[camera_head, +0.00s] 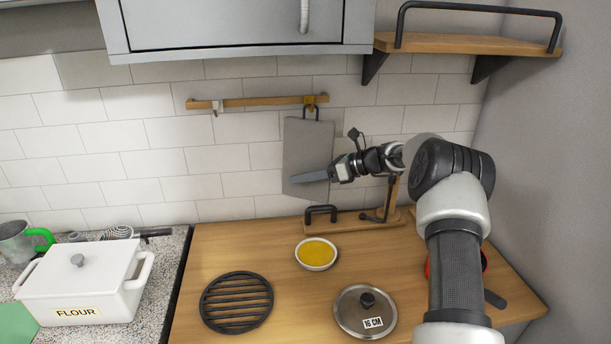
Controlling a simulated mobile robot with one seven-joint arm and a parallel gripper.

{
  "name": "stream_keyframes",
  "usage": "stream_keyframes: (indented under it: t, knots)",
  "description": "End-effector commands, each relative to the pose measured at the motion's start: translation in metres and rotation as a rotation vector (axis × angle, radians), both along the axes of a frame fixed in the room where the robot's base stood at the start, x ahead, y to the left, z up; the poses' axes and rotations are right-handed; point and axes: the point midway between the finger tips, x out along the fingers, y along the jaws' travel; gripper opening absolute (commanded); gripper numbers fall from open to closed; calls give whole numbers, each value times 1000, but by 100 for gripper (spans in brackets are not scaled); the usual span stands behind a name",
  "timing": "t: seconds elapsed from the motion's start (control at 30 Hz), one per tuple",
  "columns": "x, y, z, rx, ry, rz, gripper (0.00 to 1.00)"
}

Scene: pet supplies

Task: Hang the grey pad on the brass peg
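The grey pad (305,142) is upright and flat against or close to the tiled wall. Its dark loop (318,112) reaches up to the brass peg (310,99) on the wooden rail. The loop appears to be on the peg, but the contact is too small to be sure. My gripper (308,176) is in front of the pad's lower part, with its fingers pointing left across it. I see the fingers from the side, so their gap is hidden, and I cannot tell whether they touch the pad.
A pale peg (217,106) sits further left on the rail. Below are a wooden stand with black handles (345,222), a yellow-filled bowl (316,254), a black trivet (236,302), a lid marked 16 CM (365,311) and a flour box (82,284). A cabinet (235,25) overhangs above.

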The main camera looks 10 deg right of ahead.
Motion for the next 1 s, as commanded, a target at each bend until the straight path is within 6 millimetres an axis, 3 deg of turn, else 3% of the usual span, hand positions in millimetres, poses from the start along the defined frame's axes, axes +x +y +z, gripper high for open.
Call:
stream_keyframes:
  t: [0.27,0.43,1.0]
  knots:
    - [-1,-1,-1,-1,2,0,48]
    - [-5,-12,4,-1,1,-1,48]
    - [-56,-121,52,-1,-1,-3,48]
